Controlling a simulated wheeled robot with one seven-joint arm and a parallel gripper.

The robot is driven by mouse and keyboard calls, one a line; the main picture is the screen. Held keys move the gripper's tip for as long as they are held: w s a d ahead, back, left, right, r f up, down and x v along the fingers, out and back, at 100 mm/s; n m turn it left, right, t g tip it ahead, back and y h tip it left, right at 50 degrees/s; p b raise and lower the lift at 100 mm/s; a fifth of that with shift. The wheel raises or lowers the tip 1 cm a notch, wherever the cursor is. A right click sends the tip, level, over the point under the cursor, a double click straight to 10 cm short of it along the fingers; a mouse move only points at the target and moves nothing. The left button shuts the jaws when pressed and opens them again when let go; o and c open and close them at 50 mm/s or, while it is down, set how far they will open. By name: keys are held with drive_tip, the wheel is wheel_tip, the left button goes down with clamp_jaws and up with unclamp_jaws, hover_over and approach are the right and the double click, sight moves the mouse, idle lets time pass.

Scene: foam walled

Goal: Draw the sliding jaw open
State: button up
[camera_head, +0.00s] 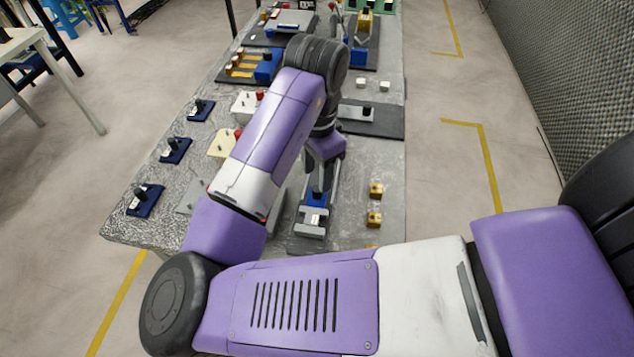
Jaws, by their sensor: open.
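A small grey vise-like fixture (311,219) with a blue part (316,198) sits near the front of the long table, on a dark base plate (305,243). I cannot tell for certain which part of it is the sliding jaw. My gripper (318,186) is open and points down at the fixture's far end, right behind the blue part. Whether a finger touches the fixture cannot be seen. My purple and white arm hides the area to the left of it.
The speckled table (385,150) bears several fixtures. Blue blocks with dark knobs (146,200) line the left side. A dark plate with a knob (372,118) lies behind. Bare tabletop shows at the right edge.

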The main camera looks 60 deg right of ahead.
sight(317, 187)
drive_tip(key=shift+f, duration=2.3)
clamp_jaws()
drive_tip(key=shift+d+r, duration=0.1)
